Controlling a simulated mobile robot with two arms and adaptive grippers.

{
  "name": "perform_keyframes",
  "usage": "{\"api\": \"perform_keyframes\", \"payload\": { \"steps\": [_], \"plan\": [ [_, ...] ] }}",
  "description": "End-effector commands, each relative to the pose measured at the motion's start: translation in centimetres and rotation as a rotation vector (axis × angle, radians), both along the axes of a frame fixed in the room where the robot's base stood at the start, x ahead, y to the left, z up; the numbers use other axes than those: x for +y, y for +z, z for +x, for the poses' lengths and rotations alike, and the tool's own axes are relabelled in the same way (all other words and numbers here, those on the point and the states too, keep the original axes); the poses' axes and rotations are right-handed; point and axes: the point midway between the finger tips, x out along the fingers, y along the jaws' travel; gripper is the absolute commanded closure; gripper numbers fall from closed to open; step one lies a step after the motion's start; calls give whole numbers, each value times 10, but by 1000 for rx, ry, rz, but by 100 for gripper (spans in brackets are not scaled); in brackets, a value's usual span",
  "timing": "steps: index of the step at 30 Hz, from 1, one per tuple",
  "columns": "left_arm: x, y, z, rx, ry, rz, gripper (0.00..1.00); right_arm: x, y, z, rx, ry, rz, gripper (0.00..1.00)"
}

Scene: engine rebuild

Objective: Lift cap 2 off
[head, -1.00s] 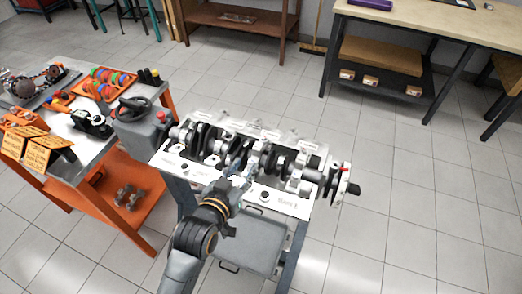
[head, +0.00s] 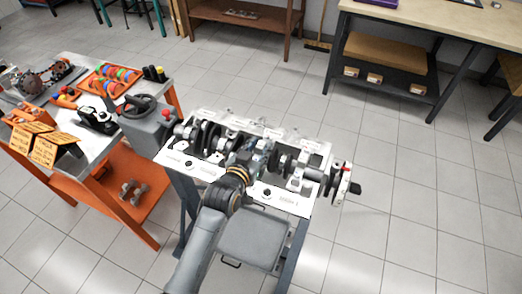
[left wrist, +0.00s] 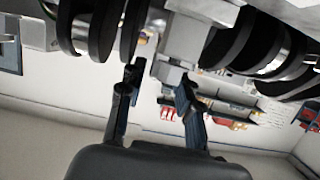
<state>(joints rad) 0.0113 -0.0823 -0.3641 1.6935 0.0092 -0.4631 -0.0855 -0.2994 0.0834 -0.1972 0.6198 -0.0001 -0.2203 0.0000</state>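The engine block (head: 235,178) stands on a stand with a crankshaft (head: 315,174) lying along its top. My left gripper (head: 262,152) is at the middle of the crankshaft, and its wrist hides much of what is there. In the left wrist view, a silver bearing cap (left wrist: 178,45) sits between dark crankshaft discs; I cannot read a number on it. The two fingers of my left gripper (left wrist: 160,78) are apart, close to the cap's narrow end, with a gap by the left finger. My right gripper is in neither view.
An orange-framed cart (head: 130,230) with tools, coloured rings and signs (head: 44,152) stands to the left of the engine. A grey tray (head: 250,245) is under the block. Workbenches stand at the back. The floor to the right is clear.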

Motion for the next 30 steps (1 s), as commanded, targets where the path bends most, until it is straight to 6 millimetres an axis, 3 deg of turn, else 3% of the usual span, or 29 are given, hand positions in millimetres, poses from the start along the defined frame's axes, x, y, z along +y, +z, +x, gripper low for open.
{"api": "perform_keyframes", "payload": {
  "steps": [2, 7, 8, 21, 28, 30],
  "plan": [
    [0, 0, 0, 0, 0, 0, 66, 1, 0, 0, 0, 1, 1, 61],
    [0, 0, 0, 1, 0, 0, 99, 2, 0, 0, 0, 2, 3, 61],
    [0, 0, 0, 1, 0, 0, 100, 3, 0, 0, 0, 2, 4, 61],
    [0, 5, 0, -3, 0, -1, 100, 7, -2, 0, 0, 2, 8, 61],
    [0, 35, 0, -9, 0, -3, 100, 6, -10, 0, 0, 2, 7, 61],
    [7, 45, -9, -6, 1, -1, 100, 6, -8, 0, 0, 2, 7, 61]
  ]
}}
